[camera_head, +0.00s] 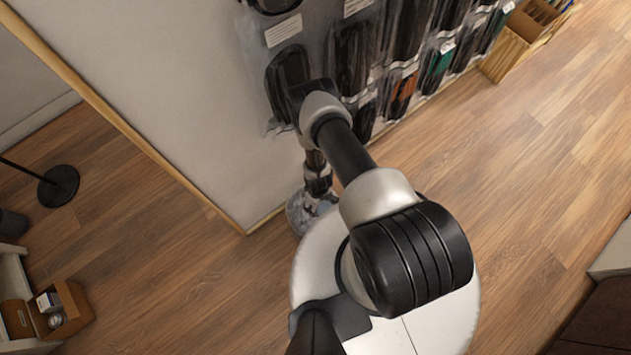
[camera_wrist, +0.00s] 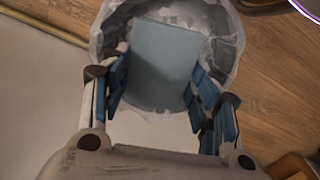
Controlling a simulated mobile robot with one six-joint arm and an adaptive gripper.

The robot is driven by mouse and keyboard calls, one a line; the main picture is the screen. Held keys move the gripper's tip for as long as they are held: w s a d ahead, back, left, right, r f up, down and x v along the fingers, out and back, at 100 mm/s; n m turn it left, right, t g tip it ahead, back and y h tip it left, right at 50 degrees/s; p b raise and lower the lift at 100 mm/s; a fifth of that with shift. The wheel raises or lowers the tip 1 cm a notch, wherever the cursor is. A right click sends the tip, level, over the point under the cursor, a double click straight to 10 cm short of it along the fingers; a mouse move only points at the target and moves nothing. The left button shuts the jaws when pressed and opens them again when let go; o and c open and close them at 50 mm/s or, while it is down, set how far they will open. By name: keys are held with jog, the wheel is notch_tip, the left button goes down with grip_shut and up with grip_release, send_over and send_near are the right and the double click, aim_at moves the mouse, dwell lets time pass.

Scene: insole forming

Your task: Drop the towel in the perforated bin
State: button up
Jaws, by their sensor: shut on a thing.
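My gripper (camera_wrist: 165,88) is shut on the towel (camera_wrist: 165,55), a flat blue-grey rectangle between the blue finger pads in the wrist view. The towel is above the mouth of a round bin with a crumpled clear liner (camera_wrist: 228,45), and its outline lies largely within the rim in that view. In the head view the bin (camera_head: 296,212) stands on the floor by the wall's end, partly hidden by my arm. My gripper (camera_head: 319,190) is over it there. The bin's perforations cannot be made out, and the towel is too small to tell clearly in the head view.
A wall panel hung with packaged insoles (camera_head: 355,55) stands close behind my arm. A wooden crate (camera_head: 507,50) is at the far right end. A cardboard box (camera_head: 62,308) is at the lower left. The wooden floor (camera_head: 520,170) on the right is clear.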

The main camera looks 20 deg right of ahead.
jog(key=o, duration=0.8)
jog(key=shift+r, duration=0.15)
notch_tip(320, 180, up, 12)
jog(key=shift+f, duration=0.1)
dwell(0.6)
